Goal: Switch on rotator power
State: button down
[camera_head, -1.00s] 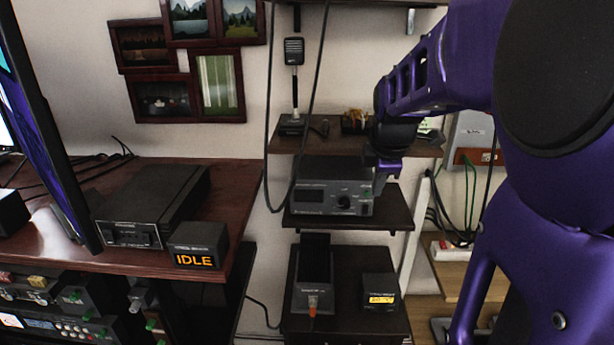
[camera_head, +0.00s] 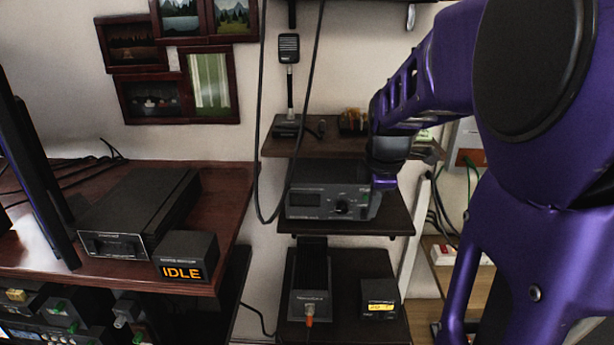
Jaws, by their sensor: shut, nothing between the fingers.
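A grey box (camera_head: 309,201) with a dark display window and a round black knob (camera_head: 342,207) stands on the middle shelf of the rack. Its small labels are too small to read, so I cannot tell which control is the rotator power. My gripper (camera_head: 375,210) is shut and empty, pointing down at the right end of the box's front. The gripper covers the right edge of the front panel; I cannot tell whether it touches it. A small black box (camera_head: 185,257) on the desk at left shows "IDLE" in orange.
A black unit (camera_head: 140,215) sits on the desk (camera_head: 225,205) behind the IDLE box. A hand microphone (camera_head: 289,48) stands on the upper shelf, and a black cable loop hangs left of the grey box. A black device (camera_head: 311,285) and a small lit box (camera_head: 378,298) stand below.

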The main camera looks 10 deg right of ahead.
aim_at(364, 215)
jog(key=w+f+b, duration=0.1)
jog(key=f, duration=0.1)
jog(key=w+d+f, duration=0.1)
jog(key=w+f, duration=0.1)
jog(key=w+f+b, duration=0.1)
jog(key=f, duration=0.2)
jog(key=shift+w+d+b, duration=0.2)
jog(key=shift+w+b, duration=0.15)
jog(key=shift+w, duration=0.05)
jog(key=shift+w+d+f, duration=0.1)
jog(key=shift+w+d, duration=0.1)
jog(key=shift+w, duration=0.45)
jog(key=shift+f, duration=0.1)
jog(key=shift+w+f+t+b, duration=0.15)
jog(key=shift+f+t+b, duration=0.15)
jog(key=shift+b, duration=0.7)
jog(key=shift+r+p, duration=0.35)
jog(key=shift+p, duration=0.05)
jog(key=shift+r, duration=0.15)
